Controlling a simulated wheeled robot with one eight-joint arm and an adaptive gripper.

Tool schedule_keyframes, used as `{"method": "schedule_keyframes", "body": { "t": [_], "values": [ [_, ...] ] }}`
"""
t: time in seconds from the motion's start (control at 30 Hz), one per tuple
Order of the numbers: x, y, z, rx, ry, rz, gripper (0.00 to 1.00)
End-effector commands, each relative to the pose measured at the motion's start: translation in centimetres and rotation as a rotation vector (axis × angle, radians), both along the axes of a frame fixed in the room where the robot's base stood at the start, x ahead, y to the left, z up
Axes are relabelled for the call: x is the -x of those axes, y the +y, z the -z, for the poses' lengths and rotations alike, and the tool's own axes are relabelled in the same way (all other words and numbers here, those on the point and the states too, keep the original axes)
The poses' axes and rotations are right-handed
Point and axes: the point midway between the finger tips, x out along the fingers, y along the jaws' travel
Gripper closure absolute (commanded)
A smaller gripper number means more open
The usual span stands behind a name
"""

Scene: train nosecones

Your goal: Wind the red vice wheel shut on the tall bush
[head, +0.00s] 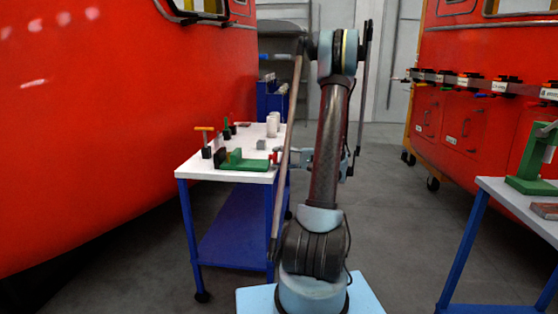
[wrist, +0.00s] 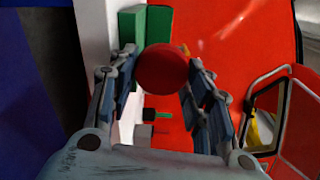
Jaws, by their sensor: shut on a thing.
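The red vice wheel (wrist: 162,70) is between the two fingers of my gripper (wrist: 162,84) in the wrist view, and the gripper is shut on it. In the head view the wheel (head: 275,158) shows small at the right end of the green vice (head: 243,165), with my gripper (head: 283,156) at it. The vice lies along the front edge of the white table top; part of it shows behind the wheel in the wrist view (wrist: 157,24). I cannot make out the tall bush between the jaws.
The white-topped blue cart (head: 200,172) also carries pale cylinders (head: 272,126), a grey block (head: 261,144) and a black block with an orange-topped handle (head: 205,141). Red train bodies stand on both sides. Another table (head: 500,195) with a green tool (head: 530,160) is at right.

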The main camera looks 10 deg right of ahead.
Motion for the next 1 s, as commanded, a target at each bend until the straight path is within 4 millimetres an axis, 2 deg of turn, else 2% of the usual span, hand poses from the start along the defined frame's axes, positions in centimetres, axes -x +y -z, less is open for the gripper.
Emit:
{"method": "schedule_keyframes", "body": {
  "t": [0.6,0.63,0.7,1.0],
  "values": [
    [0.05,-0.07,0.25,-0.006,0.041,0.001,0.79],
    [0.05,-0.06,0.26,-0.006,0.041,0.0,0.48],
    [0.06,-0.06,0.23,-0.007,0.04,0.0,0.36],
    [0.07,-0.01,0.12,-0.01,0.039,0.0,0.36]
  ]
}}
